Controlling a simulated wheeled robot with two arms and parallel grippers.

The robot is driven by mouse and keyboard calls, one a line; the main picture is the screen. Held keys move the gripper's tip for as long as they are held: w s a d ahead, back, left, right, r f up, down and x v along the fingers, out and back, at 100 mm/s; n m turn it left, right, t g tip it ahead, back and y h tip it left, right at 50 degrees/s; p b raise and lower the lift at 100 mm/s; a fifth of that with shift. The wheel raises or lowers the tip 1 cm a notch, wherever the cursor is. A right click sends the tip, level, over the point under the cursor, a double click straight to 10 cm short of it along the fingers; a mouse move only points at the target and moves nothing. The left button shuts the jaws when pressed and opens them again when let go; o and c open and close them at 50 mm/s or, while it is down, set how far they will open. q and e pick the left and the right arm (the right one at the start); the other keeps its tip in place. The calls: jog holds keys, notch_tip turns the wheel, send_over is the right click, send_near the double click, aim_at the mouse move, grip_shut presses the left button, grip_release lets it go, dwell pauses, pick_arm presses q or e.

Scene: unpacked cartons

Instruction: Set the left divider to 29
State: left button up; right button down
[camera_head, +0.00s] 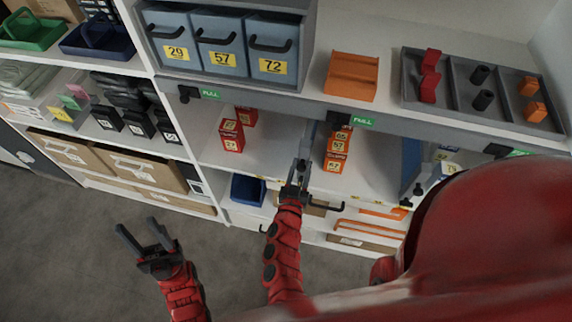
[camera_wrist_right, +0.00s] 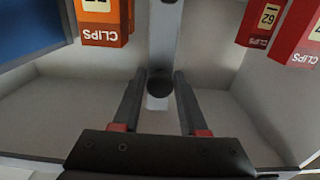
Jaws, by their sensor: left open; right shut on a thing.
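The left divider (camera_head: 305,148) is a thin grey upright plate on the middle shelf, between red boxes (camera_head: 232,136) and orange boxes (camera_head: 336,152). My right gripper (camera_head: 299,173) is at its front edge. In the right wrist view the divider (camera_wrist_right: 163,40) shows as a pale strip with a dark round knob (camera_wrist_right: 159,84). My left gripper (camera_head: 140,231) is open and empty, low over the floor at the left. I cannot read a scale at the divider.
Grey bins (camera_head: 220,45) labelled 29, 57 and 72 stand above. An orange tray (camera_head: 350,76) and a grey tray (camera_head: 407,88) stand on the upper shelf. A blue bin (camera_head: 248,189) is below. In the wrist view, CLIPS boxes (camera_wrist_right: 101,22) flank the divider.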

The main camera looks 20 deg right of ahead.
jog(key=shift+s+d+f, duration=0.1)
jog(key=shift+s+d, duration=0.25)
jog(key=shift+d, duration=0.2)
jog(key=c, duration=0.8)
grip_release()
jog(key=shift+s, duration=0.1)
jog(key=shift+c, duration=0.2)
jog(key=o, duration=0.3)
jog(key=shift+d, duration=0.2)
jog(key=shift+a, duration=0.1)
